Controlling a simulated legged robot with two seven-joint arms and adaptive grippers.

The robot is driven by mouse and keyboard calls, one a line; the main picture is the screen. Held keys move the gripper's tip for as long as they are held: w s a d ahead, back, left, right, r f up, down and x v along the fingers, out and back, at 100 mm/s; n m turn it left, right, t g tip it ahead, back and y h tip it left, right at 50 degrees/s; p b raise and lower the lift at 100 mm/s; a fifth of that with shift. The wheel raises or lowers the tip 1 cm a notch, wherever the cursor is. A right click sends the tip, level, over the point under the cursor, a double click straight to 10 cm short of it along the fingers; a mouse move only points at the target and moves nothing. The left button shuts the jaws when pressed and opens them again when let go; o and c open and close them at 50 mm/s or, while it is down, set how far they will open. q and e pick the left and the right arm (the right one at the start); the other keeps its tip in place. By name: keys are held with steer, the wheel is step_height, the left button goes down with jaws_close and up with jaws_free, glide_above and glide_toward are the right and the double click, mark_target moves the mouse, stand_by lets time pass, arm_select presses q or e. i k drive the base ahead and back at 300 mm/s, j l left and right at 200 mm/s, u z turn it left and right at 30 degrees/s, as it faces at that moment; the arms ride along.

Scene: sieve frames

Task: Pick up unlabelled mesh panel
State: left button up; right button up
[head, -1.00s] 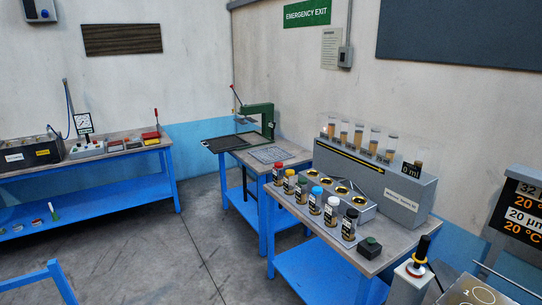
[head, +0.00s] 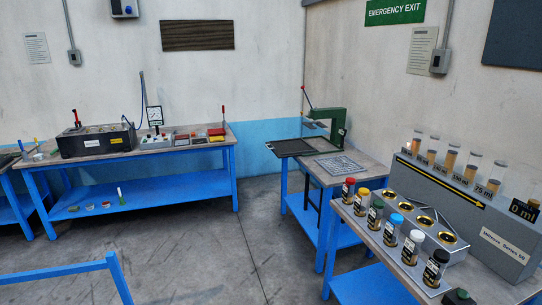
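No gripper of mine is in view. A flat grey panel (head: 341,164) with a fine grid-like pattern lies on the small blue-legged table in the head view, right of centre. A dark, flat rectangular panel or tray (head: 289,147) lies to its left, at the table's left edge. Both are too small to tell whether they carry a label, so I cannot tell which is the unlabelled mesh panel.
A green press (head: 338,125) stands behind the grey panel. A bench (head: 440,285) at right holds several coloured-cap jars and a grey device (head: 480,210). A bench (head: 225,133) at left bears a dark tank (head: 97,140). A blue rail (head: 50,273) is near; open floor lies between.

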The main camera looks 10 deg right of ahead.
mark_target(332, 158)
steer(key=i, duration=2.3)
steer(key=i+z, duration=0.15)
steer(key=i, duration=0.5)
steer(key=i+z, duration=0.15)
steer(key=i, duration=0.45)
steer(key=i+j+z, duration=0.15)
steer(key=i, duration=0.5)
